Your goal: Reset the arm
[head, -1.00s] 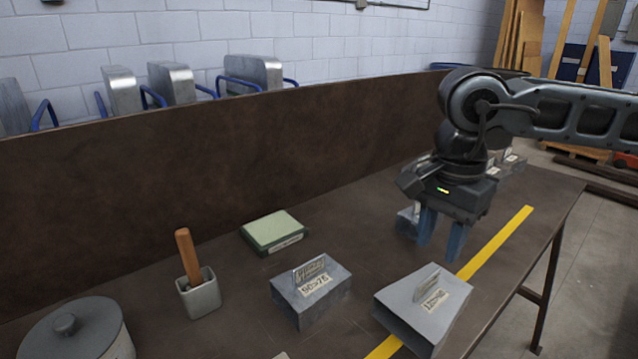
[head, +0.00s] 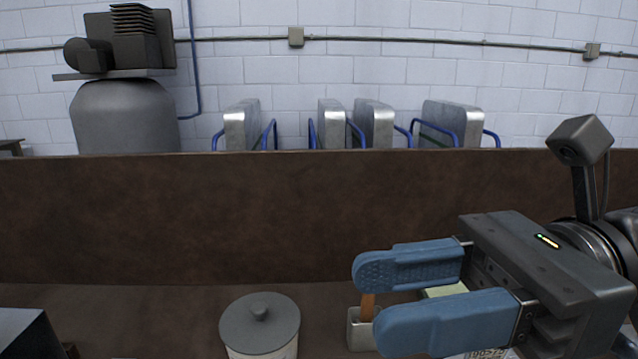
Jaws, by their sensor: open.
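My gripper (head: 368,300) is at the lower right of the head view, level and pointing left. Its two blue fingers are spread apart with nothing between them that it holds. It is above the bench (head: 180,300), in front of the small grey holder (head: 357,333) with the wooden handle (head: 368,306). The fingers hide part of the handle, a green block (head: 445,290) and a labelled metal piece (head: 487,354).
A lidded grey pot (head: 260,325) stands left of my gripper. A dark box-like thing (head: 30,335) is at the lower left edge. A brown upright panel (head: 200,220) runs behind the bench. Metal pieces in blue racks (head: 373,125) stand behind it.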

